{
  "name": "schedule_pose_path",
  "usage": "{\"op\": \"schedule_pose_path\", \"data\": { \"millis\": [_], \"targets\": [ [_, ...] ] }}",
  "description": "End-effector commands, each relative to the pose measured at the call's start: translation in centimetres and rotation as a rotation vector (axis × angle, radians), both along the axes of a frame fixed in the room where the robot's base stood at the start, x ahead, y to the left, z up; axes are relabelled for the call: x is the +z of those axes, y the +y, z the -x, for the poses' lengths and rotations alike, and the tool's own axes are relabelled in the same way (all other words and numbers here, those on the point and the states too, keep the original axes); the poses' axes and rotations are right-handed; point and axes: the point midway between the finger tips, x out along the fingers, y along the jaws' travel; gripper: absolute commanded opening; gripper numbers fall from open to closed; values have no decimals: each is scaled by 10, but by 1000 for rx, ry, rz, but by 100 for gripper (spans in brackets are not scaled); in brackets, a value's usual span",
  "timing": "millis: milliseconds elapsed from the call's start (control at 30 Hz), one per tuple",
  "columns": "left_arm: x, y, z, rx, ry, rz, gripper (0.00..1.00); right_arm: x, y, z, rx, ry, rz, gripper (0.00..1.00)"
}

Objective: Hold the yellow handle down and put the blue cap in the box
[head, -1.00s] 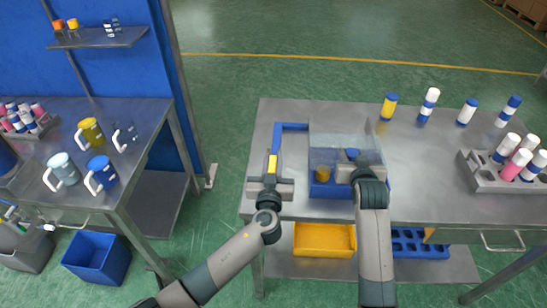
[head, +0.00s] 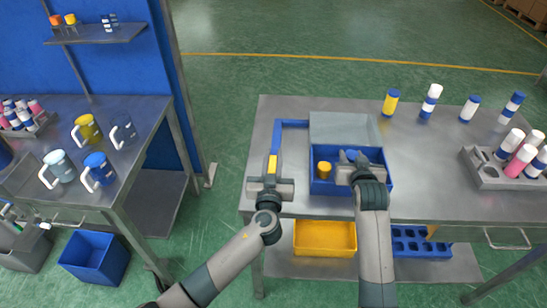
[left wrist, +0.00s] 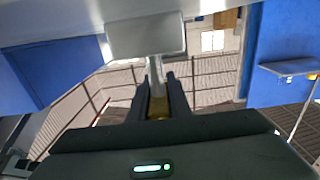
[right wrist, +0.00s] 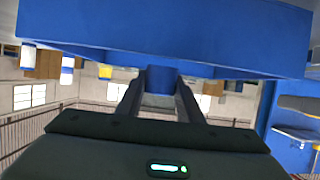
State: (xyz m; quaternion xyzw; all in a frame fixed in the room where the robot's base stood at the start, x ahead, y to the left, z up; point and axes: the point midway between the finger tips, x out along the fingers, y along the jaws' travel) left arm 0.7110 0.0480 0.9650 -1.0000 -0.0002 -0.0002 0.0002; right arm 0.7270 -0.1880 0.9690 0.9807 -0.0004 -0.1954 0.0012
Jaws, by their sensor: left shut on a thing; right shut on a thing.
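The yellow handle (head: 272,164) sits at the near end of a blue lever (head: 277,138). My left gripper (head: 271,179) is shut on the handle, which also shows between the fingers in the left wrist view (left wrist: 158,106). The blue box (head: 320,188) stands on the table with its inside visible and a yellow cap (head: 324,170) in it. My right gripper (head: 350,165) is shut on the blue cap (head: 351,155), over the right part of the box. The cap also shows in the right wrist view (right wrist: 161,79). I cannot tell its height against the rim.
A clear grey lid panel (head: 343,127) is behind the box. Several bottles, one a yellow one (head: 391,102), stand at the table's back right. A grey rack (head: 487,171) with bottles stands on the right. Left of the lever is open floor, then another bench with mugs (head: 88,129).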

Motion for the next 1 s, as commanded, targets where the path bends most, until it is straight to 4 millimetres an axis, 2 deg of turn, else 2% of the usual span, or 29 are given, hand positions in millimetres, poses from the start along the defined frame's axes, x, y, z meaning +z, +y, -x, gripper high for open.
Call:
{"op": "schedule_pose_path", "data": {
  "millis": [1000],
  "targets": [
    [-9, 1, 1, 1, 7, -2, 0, -13, 0, 0, 0, 0, 0, 13]
  ]
}}
